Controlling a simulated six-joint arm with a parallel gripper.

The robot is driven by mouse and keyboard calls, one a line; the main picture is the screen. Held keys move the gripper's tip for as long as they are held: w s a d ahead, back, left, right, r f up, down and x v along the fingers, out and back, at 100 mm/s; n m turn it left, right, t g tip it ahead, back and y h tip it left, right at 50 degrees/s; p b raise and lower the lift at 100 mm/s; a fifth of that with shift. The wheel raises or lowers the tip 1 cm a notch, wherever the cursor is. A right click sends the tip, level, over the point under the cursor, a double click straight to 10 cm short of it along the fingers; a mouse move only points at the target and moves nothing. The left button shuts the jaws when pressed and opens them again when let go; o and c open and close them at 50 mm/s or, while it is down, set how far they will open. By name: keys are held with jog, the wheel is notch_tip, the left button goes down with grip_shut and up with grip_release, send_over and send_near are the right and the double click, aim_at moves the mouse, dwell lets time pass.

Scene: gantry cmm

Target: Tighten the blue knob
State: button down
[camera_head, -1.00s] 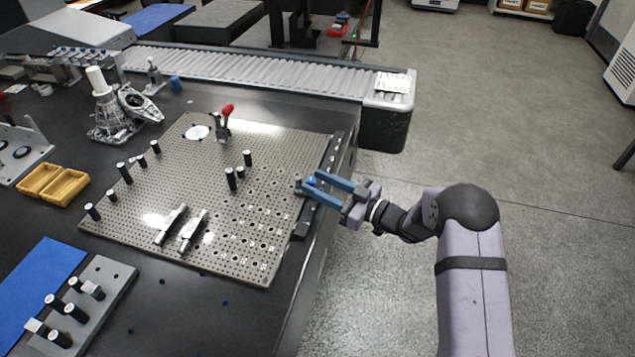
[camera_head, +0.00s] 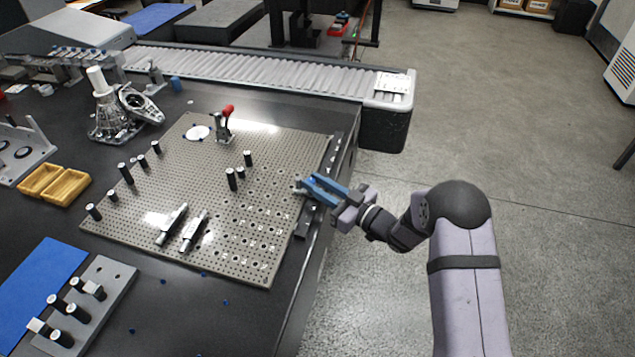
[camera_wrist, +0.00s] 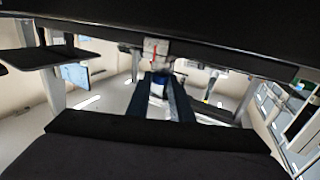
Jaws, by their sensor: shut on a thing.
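My gripper (camera_head: 310,187) is at the right edge of the perforated plate, with its two blue fingers pointing left. The fingers are shut on the blue knob, which is largely hidden between them in the head view. A grey metal piece (camera_head: 299,187) shows just beyond the fingertips, at the knob's place. In the wrist view the two dark blue fingers (camera_wrist: 158,92) reach away from the camera with a narrow gap between them. How far the knob is turned cannot be told.
The perforated plate (camera_head: 205,212) carries several black posts, two metal blocks and a red-handled clamp (camera_head: 226,122). A dark rail (camera_head: 307,217) runs along its right edge, below my gripper. A roller conveyor (camera_head: 250,70) lies behind. Open floor is to the right.

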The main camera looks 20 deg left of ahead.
jog(key=shift+s+a+m+t+h, duration=0.15)
jog(key=shift+m+t+h, duration=0.5)
jog(key=shift+t, duration=0.35)
jog(key=c, duration=1.6)
grip_release()
jog(key=shift+o, duration=0.2)
jog(key=v, duration=0.7)
jog(key=shift+b, duration=0.35)
